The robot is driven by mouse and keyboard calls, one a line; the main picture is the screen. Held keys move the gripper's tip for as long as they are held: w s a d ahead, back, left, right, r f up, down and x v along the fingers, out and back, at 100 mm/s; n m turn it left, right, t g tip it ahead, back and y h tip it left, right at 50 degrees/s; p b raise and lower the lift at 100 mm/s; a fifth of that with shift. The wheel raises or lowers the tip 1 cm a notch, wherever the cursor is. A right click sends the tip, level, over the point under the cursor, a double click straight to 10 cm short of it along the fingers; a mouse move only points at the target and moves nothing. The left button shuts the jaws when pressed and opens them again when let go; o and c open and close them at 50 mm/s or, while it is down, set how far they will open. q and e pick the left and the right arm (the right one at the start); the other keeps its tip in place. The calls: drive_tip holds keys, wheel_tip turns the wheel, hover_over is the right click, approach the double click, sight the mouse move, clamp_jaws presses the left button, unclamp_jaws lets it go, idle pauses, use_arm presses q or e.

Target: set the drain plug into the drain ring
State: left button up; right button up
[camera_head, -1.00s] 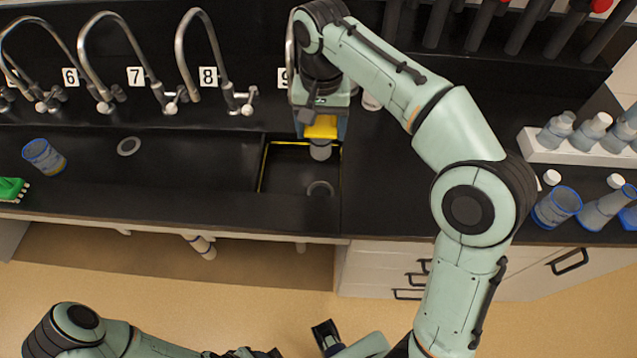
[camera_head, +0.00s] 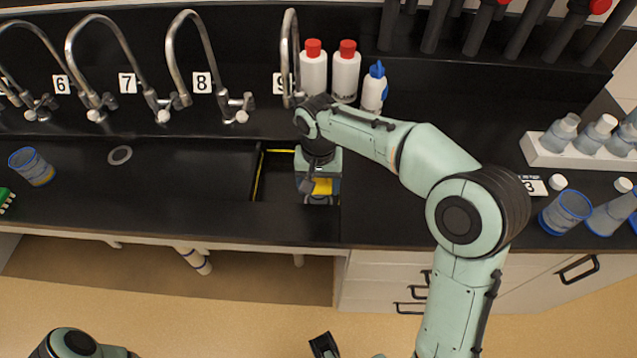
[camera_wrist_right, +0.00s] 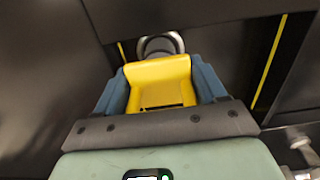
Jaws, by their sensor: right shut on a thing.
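My right gripper (camera_head: 321,192) is down inside the small open sink basin at the front of the counter, below tap 9. Its blue fingers with yellow pads also show in the right wrist view (camera_wrist_right: 160,85). They are shut on the drain plug, which is mostly hidden by the fingers. The round grey drain ring (camera_wrist_right: 160,37) shows just past the fingertips in the right wrist view. Whether the plug is touching the ring or sits in it cannot be told.
Yellow edging (camera_head: 257,175) marks the basin rim close around my right gripper. Two white bottles with red caps (camera_head: 313,72) and a blue-capped bottle (camera_head: 374,92) stand behind my arm. Tap 9 (camera_head: 290,55) arches near my wrist. A blue-rimmed beaker (camera_head: 33,168) stands at far left.

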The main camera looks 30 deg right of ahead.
drive_tip(key=shift+f, duration=0.3)
drive_tip(key=o, duration=1.1)
drive_tip(key=shift+c, duration=0.2)
drive_tip(key=shift+r, duration=0.4)
wheel_tip(320, 180, up, 12)
drive_tip(key=shift+f+p, duration=0.1)
drive_tip(key=shift+p, duration=1.1)
